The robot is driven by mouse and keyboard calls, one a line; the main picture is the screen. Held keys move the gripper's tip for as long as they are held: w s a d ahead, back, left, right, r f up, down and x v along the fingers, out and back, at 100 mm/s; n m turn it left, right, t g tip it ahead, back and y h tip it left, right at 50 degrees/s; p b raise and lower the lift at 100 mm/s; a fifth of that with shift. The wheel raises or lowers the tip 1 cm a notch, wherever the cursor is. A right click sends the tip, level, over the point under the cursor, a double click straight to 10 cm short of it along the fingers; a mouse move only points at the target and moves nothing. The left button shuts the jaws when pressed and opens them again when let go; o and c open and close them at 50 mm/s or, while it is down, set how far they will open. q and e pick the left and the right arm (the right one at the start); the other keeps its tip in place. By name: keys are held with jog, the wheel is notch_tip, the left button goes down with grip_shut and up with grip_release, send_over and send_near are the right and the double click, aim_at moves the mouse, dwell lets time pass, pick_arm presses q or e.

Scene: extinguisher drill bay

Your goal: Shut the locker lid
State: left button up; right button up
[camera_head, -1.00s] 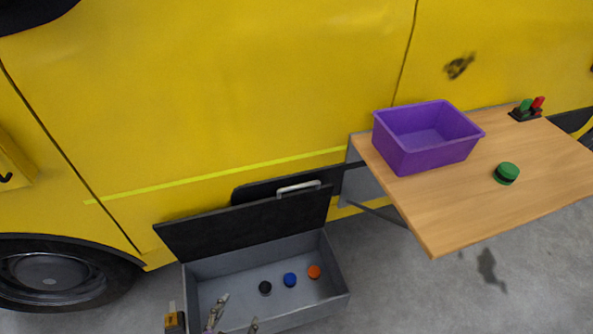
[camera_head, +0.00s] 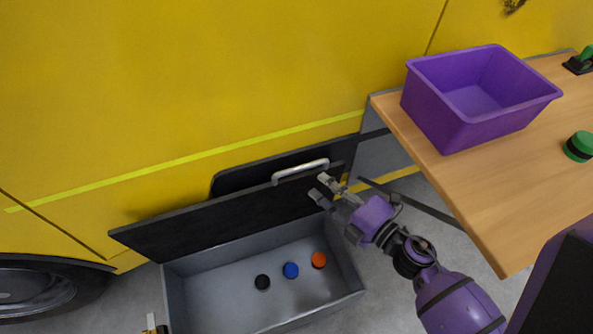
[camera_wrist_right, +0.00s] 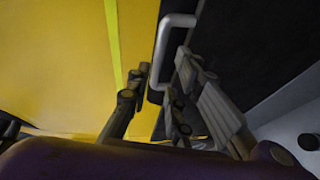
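The locker (camera_head: 180,300) is a grey open box on the floor against the yellow vehicle. Its black lid (camera_head: 225,222) stands raised along the back, tilted toward the vehicle. A pale metal handle (camera_head: 301,172) is at the lid's upper edge; it also shows in the right wrist view (camera_wrist_right: 175,21). My right gripper (camera_head: 321,187) is open just right of the handle, in front of the lid. In the wrist view its fingers (camera_wrist_right: 160,72) are apart, with the handle's lower end between them in the picture; contact cannot be told.
Black, blue (camera_head: 290,270) and orange (camera_head: 319,260) round pieces lie inside the locker. A wooden shelf (camera_head: 480,200) at right holds a purple bin (camera_head: 450,115) and a green round piece (camera_head: 578,146). A wheel (camera_head: 40,300) is at lower left.

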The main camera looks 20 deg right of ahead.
aim_at(304, 166)
jog(key=shift+n+y, duration=0.3)
jog(key=shift+n, duration=0.1)
jog(key=x, duration=0.8)
jog(key=shift+w+a+p, duration=0.1)
jog(key=shift+w+p, duration=0.05)
jog(key=shift+p, duration=0.2)
grip_shut()
